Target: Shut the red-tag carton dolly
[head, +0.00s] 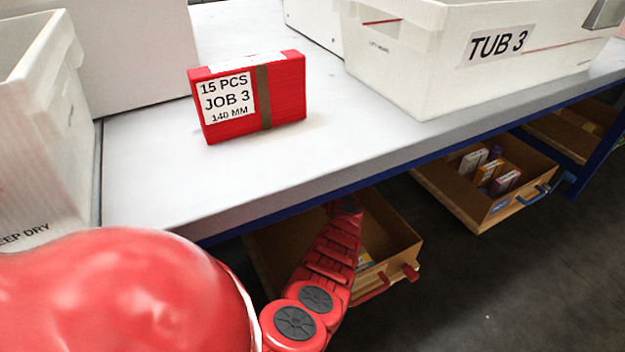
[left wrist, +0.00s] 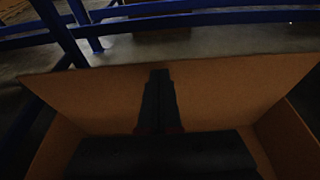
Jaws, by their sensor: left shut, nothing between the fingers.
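The carton dolly with the red handle (head: 410,272) stands pulled out from under the bench, its open top showing past the front edge. Its brown carton wall (head: 398,228) shows right of my red left arm, which reaches down across it. No tag can be made out on it. In the left wrist view, my left gripper (left wrist: 159,75) is shut and empty over the carton's inside, its tips close to the top edge of a carton wall (left wrist: 220,90); whether they touch is unclear. My left fingers are not clear in the head view. My right gripper is not in view.
A second dolly with a blue handle (head: 530,197) holds several small boxes, and another dolly (head: 565,135) stands farther right. A red JOB 3 box (head: 280,95) and the TUB 3 bin (head: 415,75) stand on the bench (head: 160,185). Blue frame bars (left wrist: 215,18) lie beyond the carton. Floor at right is clear.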

